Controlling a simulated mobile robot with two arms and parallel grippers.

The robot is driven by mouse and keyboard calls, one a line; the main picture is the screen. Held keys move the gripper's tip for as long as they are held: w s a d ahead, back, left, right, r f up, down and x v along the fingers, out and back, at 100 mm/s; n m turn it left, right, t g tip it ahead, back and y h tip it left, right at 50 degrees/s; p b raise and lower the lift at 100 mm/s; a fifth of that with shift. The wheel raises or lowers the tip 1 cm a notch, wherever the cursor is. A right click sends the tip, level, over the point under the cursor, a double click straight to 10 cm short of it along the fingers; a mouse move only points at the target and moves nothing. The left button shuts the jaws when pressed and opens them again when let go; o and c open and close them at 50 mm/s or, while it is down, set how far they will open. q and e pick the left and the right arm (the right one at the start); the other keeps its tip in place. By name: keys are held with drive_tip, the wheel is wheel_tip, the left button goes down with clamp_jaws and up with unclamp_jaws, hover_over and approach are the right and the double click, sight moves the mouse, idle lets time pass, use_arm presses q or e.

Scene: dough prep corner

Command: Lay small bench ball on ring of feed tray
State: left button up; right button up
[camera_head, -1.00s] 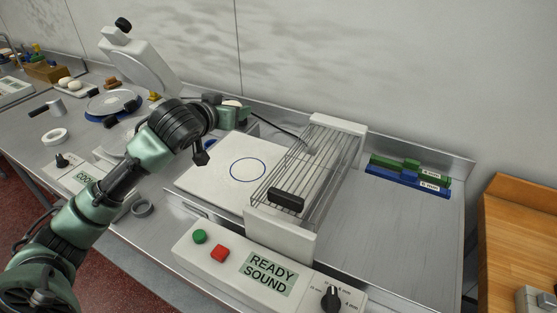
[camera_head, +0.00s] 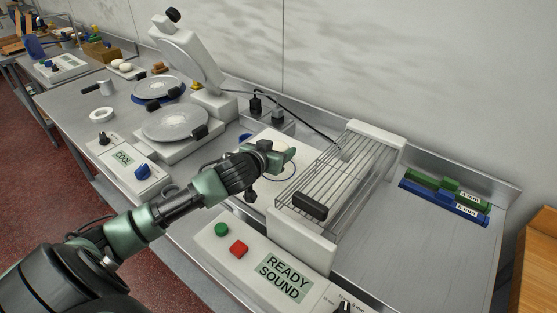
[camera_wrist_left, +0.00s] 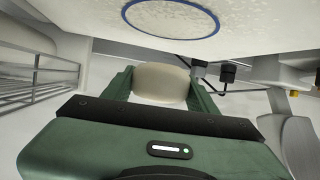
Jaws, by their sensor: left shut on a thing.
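The feed tray (camera_wrist_left: 265,25) is a pale flat plate with a thin blue ring (camera_wrist_left: 170,36) printed on it. In the head view the ring (camera_head: 294,172) is partly covered by my left gripper (camera_head: 287,156), which is over the tray beside the wire guard. In the left wrist view my left gripper (camera_wrist_left: 160,90) is shut on the small bench ball (camera_wrist_left: 160,80), a smooth cream lump between the two green fingers. The ball is apart from the ring in that view. Its exact height above the tray is hard to tell. My right gripper is not in view.
A wire guard (camera_head: 345,170) with a black handle stands right of the ring. The control panel (camera_head: 262,262) with green and red buttons is in front. A round-plate press (camera_head: 175,122) stands left. Bare steel bench (camera_head: 400,245) lies right of the guard.

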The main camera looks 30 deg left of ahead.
use_arm(q)
wheel_tip(320, 180, down, 4)
drive_tip(key=shift+r, duration=0.25)
drive_tip(key=shift+f, duration=0.5)
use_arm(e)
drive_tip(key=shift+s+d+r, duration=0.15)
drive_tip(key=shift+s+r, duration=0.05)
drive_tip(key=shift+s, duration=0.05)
use_arm(q)
drive_tip(key=shift+f, duration=0.15)
drive_tip(key=o, duration=1.6)
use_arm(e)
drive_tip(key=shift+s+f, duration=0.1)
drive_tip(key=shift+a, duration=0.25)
